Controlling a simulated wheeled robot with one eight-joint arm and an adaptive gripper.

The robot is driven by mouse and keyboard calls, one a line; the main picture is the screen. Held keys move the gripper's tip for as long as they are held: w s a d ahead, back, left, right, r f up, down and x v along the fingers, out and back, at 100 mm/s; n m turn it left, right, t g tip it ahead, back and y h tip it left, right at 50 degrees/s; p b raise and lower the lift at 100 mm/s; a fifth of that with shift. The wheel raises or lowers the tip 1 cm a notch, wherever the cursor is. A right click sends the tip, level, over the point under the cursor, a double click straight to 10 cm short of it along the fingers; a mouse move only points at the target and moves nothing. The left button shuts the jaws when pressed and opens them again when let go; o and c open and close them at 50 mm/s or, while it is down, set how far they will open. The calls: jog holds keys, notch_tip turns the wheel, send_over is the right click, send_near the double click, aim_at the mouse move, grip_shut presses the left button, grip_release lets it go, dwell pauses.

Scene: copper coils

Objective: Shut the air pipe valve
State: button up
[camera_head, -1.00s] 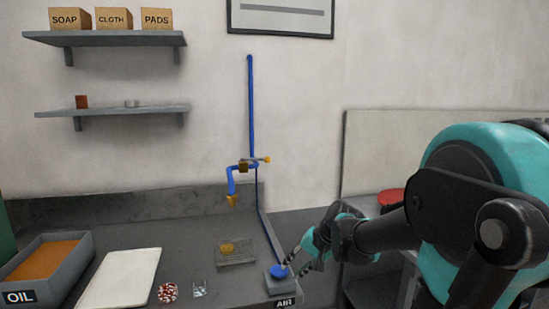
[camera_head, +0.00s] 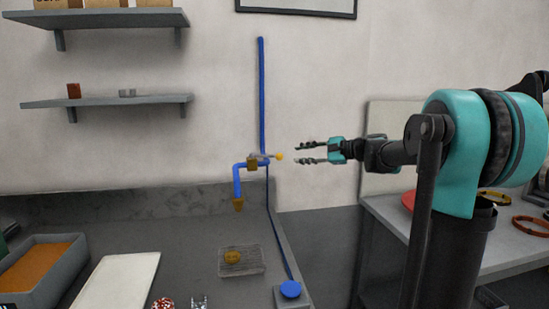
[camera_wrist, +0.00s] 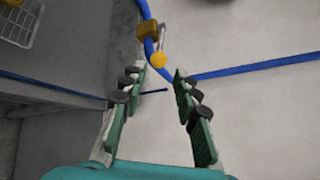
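The blue air pipe (camera_head: 262,100) runs down the wall, with a spout branching off to the left. The valve (camera_head: 253,162) has a brass body and a thin lever ending in a yellow knob (camera_head: 280,156) that points right. My gripper (camera_head: 297,154) is open and empty, just right of the knob at about its height, and does not touch it. In the wrist view the yellow knob (camera_wrist: 158,60) lies beyond the fingertips, near the middle of the gap between my open fingers (camera_wrist: 158,75). The brass valve body (camera_wrist: 148,30) shows behind it.
A blue button (camera_head: 290,289) sits on a grey box at the bench's right edge. A wire tray (camera_head: 224,269) holding a copper-coloured coil lies below the spout. An oil tray (camera_head: 78,268) and white board (camera_head: 118,282) are at left. Wall space around the lever is clear.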

aim_at(276, 156)
jog(key=x, duration=1.1)
jog(key=shift+w+a+f, duration=0.1)
jog(key=shift+w+a, duration=0.05)
jog(key=shift+a, duration=0.25)
jog(key=shift+c, duration=0.5)
grip_shut()
